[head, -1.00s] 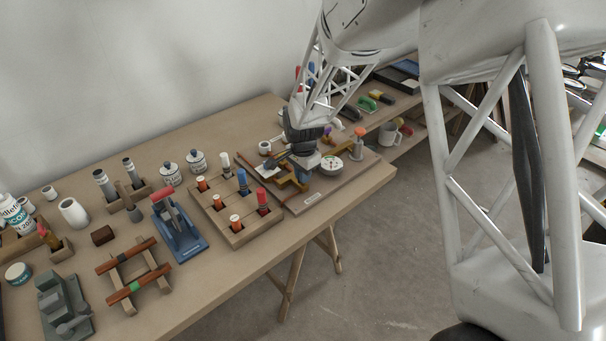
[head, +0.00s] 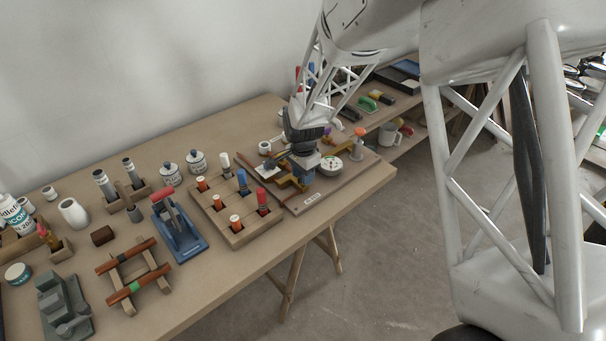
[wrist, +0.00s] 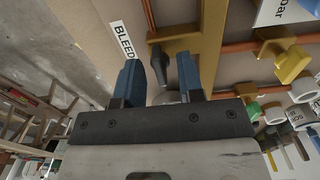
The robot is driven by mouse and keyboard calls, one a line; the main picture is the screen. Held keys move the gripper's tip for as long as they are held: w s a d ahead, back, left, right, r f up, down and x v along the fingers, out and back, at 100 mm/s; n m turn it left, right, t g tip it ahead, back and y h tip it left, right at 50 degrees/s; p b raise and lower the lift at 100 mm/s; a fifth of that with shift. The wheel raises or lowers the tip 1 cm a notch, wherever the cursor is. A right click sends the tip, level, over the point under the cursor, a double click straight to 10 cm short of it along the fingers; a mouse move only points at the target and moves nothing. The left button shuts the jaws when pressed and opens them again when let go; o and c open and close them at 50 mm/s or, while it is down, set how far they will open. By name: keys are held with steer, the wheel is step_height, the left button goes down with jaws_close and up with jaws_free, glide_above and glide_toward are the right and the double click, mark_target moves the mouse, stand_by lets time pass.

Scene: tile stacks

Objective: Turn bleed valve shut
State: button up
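In the wrist view a white label reading BLEED (wrist: 123,40) is beside a brass-coloured fitting (wrist: 205,50) on a copper pipe. A dark lever or handle (wrist: 158,62), apparently the bleed valve's, sticks out near the label. My gripper (wrist: 160,68) has two blue fingers standing apart, and the dark handle shows in the gap between them. I cannot tell whether either finger touches it. In the head view my gripper (head: 301,170) is low over the valve board (head: 345,187), and its body hides the bleed handle there.
A round white gauge (head: 331,165) is close to the right of my gripper. In the wrist view a yellow handle (wrist: 293,64) and a green one (wrist: 273,112) are at the right. A wooden plug rack (head: 250,232) stands left of the board.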

steer(key=shift+r, duration=0.15)
steer(key=shift+r, duration=3.75)
steer(key=shift+s+d+r, duration=0.1)
steer(key=shift+d+r, duration=0.05)
steer(key=shift+r, duration=0.05)
steer(key=s+d+r+n, duration=0.2)
steer(key=s+d+r, duration=0.5)
steer(key=d+r, duration=0.15)
steer(key=s+d+r+n+t, duration=0.1)
steer(key=s+d+r+n, duration=0.1)
steer(key=s+d, duration=0.3)
steer(key=s+d+r+n, duration=0.2)
steer(key=s+d, duration=0.3)
steer(key=s, duration=0.9)
steer(key=s+d+r+n+t, duration=0.1)
steer(key=s+d+r+n, duration=0.2)
steer(key=s, duration=0.7)
steer(key=shift+d+r+t, duration=0.3)
steer(key=shift+d+r, duration=0.3)
steer(key=shift+d, duration=0.35)
steer(key=shift+s, duration=0.1)
